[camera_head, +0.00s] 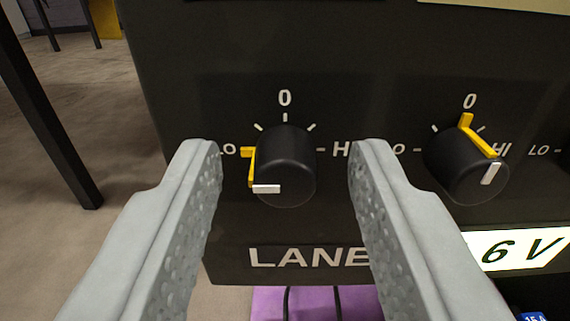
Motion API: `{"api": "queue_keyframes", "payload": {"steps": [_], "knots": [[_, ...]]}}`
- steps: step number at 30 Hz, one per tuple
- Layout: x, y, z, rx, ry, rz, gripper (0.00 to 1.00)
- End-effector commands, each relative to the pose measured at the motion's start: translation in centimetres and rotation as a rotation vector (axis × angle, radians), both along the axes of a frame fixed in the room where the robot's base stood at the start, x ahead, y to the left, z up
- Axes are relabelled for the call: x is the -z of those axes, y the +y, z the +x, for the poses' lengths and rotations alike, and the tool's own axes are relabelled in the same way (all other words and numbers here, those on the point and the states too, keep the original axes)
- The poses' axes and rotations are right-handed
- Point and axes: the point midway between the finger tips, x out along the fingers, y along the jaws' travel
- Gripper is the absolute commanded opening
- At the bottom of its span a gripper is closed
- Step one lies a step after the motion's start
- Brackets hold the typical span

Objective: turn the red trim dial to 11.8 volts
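A black panel (320,225) fills most of the view. A black round dial (288,160) is on it, with a white pointer (266,189) toward the lower left, a yellow bracket-like mark (250,168) at its left side, and the letters LO, 0 and HI around it. My gripper (286,150) is open and empty, one finger on each side of this dial with gaps between. No red dial shows in this view. A white label (520,247) at the right reads "6 V", its left part hidden by my right finger.
A second black dial (462,170) is at the right, with a white pointer and yellow mark. A purple surface (260,302) with dark cables lies below the panel. A blue item (532,316) marked 15 A shows at bottom right. A dark post (45,115) stands left on open floor.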

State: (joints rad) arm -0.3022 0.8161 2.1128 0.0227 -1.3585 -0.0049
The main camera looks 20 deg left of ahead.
Motion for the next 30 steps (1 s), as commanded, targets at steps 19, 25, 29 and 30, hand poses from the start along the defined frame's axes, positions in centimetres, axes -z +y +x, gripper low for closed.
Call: {"api": "queue_keyframes", "payload": {"steps": [19,25,29,30], "knots": [[0.00,-0.02,-0.05,0.000,0.007,0.024,0.00],[0.01,-0.05,-0.05,0.000,0.033,0.114,0.00],[0.01,-0.07,-0.04,0.000,0.060,0.208,0.00],[0.01,-0.08,-0.04,0.000,0.069,0.239,0.00]]}}
